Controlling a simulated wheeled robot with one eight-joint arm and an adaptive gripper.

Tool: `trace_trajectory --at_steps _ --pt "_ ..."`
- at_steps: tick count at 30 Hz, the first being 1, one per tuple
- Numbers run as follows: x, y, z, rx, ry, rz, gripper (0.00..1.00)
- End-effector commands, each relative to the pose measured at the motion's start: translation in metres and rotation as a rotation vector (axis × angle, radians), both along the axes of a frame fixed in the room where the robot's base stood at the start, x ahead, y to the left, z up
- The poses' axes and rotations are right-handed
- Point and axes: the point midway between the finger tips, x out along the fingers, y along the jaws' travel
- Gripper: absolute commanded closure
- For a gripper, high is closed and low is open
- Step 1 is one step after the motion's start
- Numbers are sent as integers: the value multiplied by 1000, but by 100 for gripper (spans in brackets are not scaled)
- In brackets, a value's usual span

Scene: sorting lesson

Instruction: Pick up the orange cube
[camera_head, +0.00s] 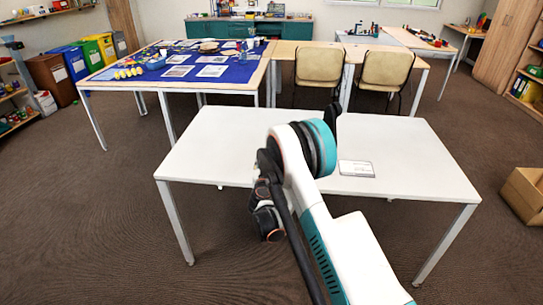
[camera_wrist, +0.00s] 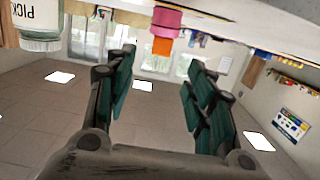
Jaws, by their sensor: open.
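The wrist view looks upside down, with ceiling lights low in the picture. In it, a small orange block (camera_wrist: 162,46), which looks like the orange cube, shows against a pink round thing (camera_wrist: 166,20) at the top middle. The block appears to rest on the pink thing. My gripper (camera_wrist: 160,72) is open and empty, its two green-padded fingers spread to either side below the block in the picture. The block is apart from the fingers. In the head view I cannot make out the cube; my arm covers the middle of the white table (camera_head: 215,150).
A flat grey-white card (camera_head: 356,168) lies on the white table right of my arm. Behind stands a blue-topped table (camera_head: 225,75) with papers, and two chairs (camera_head: 320,66). A cardboard box (camera_head: 524,192) is at right.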

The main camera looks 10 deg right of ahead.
Motion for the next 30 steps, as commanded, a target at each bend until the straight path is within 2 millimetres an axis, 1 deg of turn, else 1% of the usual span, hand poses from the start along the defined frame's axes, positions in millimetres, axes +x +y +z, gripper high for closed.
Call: trace_trajectory --at_steps 1,3,6,11,18,21,24,30 --pt "9 -4 -3 0 0 -1 51" --pt "19 -7 -5 0 0 -1 51" --pt "28 -9 -5 0 1 -1 51" --pt "36 -12 -5 0 1 0 51" --pt "67 -20 -8 0 0 -1 51" --pt "77 -23 -8 0 1 -1 51" --pt "82 -25 -8 -1 1 -1 51" --pt "83 -25 -7 -1 1 0 51"
